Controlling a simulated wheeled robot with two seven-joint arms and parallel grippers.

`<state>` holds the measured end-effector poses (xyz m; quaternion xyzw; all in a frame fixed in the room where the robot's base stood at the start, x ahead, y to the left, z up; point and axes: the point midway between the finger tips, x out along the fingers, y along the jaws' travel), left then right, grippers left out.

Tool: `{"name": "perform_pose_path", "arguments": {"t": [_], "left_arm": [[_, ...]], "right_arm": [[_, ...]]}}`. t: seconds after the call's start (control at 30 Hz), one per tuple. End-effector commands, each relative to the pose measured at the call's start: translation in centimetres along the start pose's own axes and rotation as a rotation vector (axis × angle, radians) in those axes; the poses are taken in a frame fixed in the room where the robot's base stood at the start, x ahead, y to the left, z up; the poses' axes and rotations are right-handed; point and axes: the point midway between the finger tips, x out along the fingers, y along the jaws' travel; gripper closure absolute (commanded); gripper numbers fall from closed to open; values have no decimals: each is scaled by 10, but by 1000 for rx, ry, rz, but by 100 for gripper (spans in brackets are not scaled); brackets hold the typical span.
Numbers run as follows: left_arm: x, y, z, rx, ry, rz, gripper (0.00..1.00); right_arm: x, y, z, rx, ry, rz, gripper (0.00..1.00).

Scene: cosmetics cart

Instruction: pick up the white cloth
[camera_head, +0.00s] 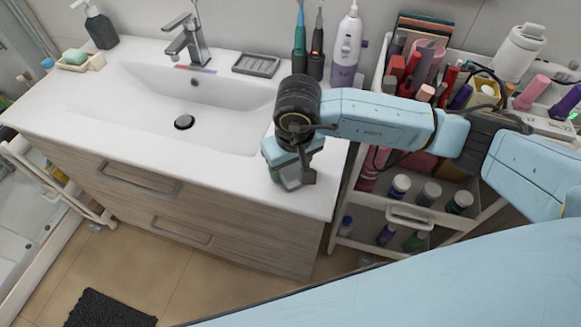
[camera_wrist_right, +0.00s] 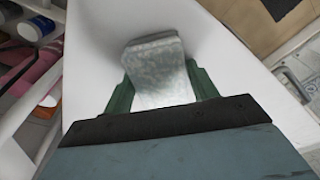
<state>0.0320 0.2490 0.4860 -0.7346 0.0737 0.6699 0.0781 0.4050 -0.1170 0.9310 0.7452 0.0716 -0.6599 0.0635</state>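A folded whitish-grey cloth (camera_wrist_right: 155,62) lies on the white counter in the right wrist view, between the two green fingers of my right gripper (camera_wrist_right: 161,88). The fingers stand wide apart, one on each side of the cloth; I cannot tell whether they touch it. In the head view, my right gripper (camera_head: 293,178) points down at the front right corner of the counter, and mostly hides the cloth. My left gripper is not in view.
The white counter (camera_head: 235,170) has a sink (camera_head: 200,105) with a tap (camera_head: 188,42). A soap dispenser (camera_head: 100,27) stands at the left; toothbrushes and a bottle (camera_head: 346,48) stand behind my arm. A crowded cosmetics cart (camera_head: 398,213) stands close on the right.

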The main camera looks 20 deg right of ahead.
Motion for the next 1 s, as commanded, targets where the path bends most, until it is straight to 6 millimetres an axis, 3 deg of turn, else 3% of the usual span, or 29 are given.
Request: {"name": "perform_pose_path", "arguments": {"t": [0.03,0.27,0.6,1.0], "left_arm": [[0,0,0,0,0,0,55],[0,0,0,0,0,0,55],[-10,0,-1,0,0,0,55],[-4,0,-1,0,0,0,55]], "right_arm": [[0,0,0,0,0,0,49],[0,0,0,0,0,0,78],[-6,0,-1,2,-1,-1,78],[-84,0,-11,0,5,1,78]]}}
